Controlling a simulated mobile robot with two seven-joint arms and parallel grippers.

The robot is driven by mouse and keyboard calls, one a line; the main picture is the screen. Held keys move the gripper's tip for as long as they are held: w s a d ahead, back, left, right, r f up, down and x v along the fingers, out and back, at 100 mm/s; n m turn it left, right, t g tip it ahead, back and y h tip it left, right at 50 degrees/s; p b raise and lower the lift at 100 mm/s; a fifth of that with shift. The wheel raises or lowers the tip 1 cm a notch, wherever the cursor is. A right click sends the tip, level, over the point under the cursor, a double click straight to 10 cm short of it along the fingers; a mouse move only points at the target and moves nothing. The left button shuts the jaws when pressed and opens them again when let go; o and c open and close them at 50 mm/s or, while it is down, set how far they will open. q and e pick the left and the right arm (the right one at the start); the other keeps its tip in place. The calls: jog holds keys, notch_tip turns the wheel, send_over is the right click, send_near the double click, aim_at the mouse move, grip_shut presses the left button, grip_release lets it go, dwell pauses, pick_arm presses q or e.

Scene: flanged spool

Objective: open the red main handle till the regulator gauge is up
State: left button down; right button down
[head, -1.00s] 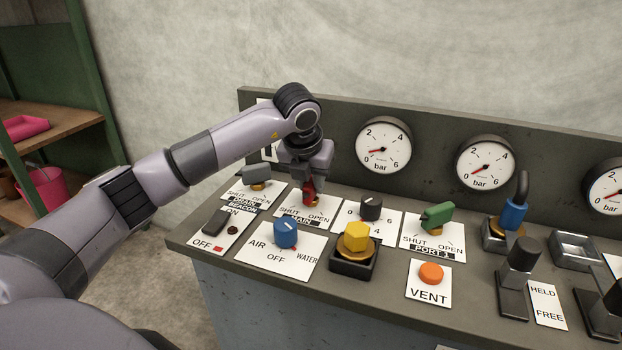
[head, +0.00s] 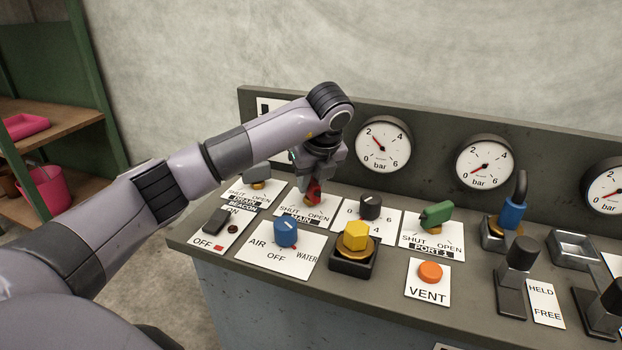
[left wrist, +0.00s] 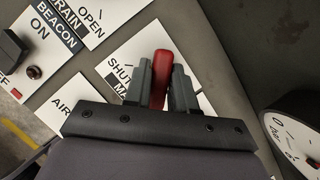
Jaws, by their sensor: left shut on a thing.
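The red main handle (head: 314,191) stands on the MAIN plate, partly hidden by my left gripper (head: 311,180). In the left wrist view the red handle (left wrist: 160,76) lies between the two fingers of my left gripper (left wrist: 160,88), which is shut on it. The leftmost visible gauge (head: 383,147) on the back panel has its red needle pointing up and left, near the 2. Which gauge is the regulator's is not labelled legibly. My right gripper is not in view.
Close by are the grey drain handle (head: 257,171), black regulator knob (head: 371,206), blue AIR/WATER selector (head: 286,232), yellow hexagonal knob (head: 356,236) and green port 1 handle (head: 436,214). The middle gauge (head: 485,163) reads low. Open air lies above the console.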

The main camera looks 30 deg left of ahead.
aim_at(317, 186)
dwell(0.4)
pick_arm(q)
jog(key=c, duration=1)
grip_release()
jog(key=v, duration=0.7)
jog(key=shift+r, duration=0.2)
jog(key=shift+f, duration=0.1)
